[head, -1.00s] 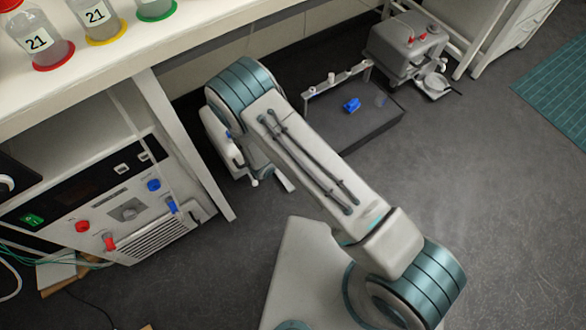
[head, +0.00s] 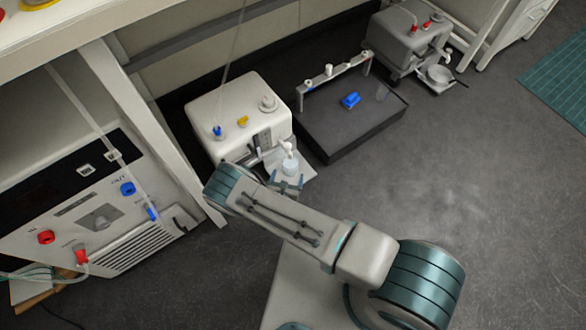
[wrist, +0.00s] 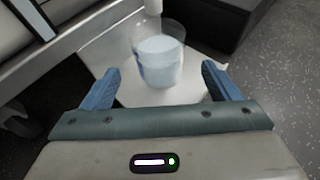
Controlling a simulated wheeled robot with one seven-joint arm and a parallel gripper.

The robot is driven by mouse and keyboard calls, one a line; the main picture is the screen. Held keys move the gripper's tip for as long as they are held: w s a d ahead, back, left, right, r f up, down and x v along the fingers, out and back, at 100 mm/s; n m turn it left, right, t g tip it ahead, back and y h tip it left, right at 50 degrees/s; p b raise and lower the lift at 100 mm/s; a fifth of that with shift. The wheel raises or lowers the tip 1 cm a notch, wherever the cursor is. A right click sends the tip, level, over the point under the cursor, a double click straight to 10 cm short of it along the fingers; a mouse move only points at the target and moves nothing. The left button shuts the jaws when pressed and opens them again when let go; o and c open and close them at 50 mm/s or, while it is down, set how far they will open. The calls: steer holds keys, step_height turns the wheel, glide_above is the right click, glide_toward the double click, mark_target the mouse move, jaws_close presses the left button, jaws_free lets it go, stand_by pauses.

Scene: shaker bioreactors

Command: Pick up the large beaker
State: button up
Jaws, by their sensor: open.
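The large beaker (wrist: 158,55) is a clear cup with pale liquid, standing upright on a white plate (wrist: 108,53) under a spout in the wrist view. In the head view the beaker (head: 289,167) shows small, in front of the white machine (head: 238,112). My gripper (wrist: 161,82) is open, with one blue finger to the left and one to the right of the beaker's near side. The beaker is ahead of the fingertips, roughly centred between them. The gripper (head: 288,184) also shows in the head view, just in front of the beaker. Nothing is held.
A dark platform (head: 340,135) with a blue item (head: 350,100) and a small rack stands right of the white machine. A grey machine (head: 408,40) is behind it. A control panel unit (head: 95,215) and bench leg stand left.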

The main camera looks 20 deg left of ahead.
mark_target(292, 161)
steer(key=x, duration=0.2)
steer(key=shift+w+a+f+b, duration=0.1)
steer(key=shift+w+f+b, duration=0.05)
steer(key=shift+w+b, duration=0.15)
steer(key=shift+f+b+x, duration=0.2)
steer(key=shift+b+x, duration=1.4)
steer(key=shift+x, duration=1.1)
steer(key=shift+s+r, duration=0.1)
steer(key=shift+s, duration=0.05)
steer(key=c, duration=1.3)
steer(key=shift+o, duration=0.2)
steer(key=shift+r+p, duration=0.45)
steer(key=shift+r, duration=0.05)
steer(key=s+p, duration=0.2)
steer(key=s, duration=0.4)
steer(key=s+d+p, duration=0.1)
steer(key=s+p, duration=0.1)
steer(key=s, duration=0.4)
steer(key=s+p, duration=0.2)
steer(key=s, duration=0.4)
steer(key=shift+d+r, duration=0.15)
steer(key=shift+r, duration=0.1)
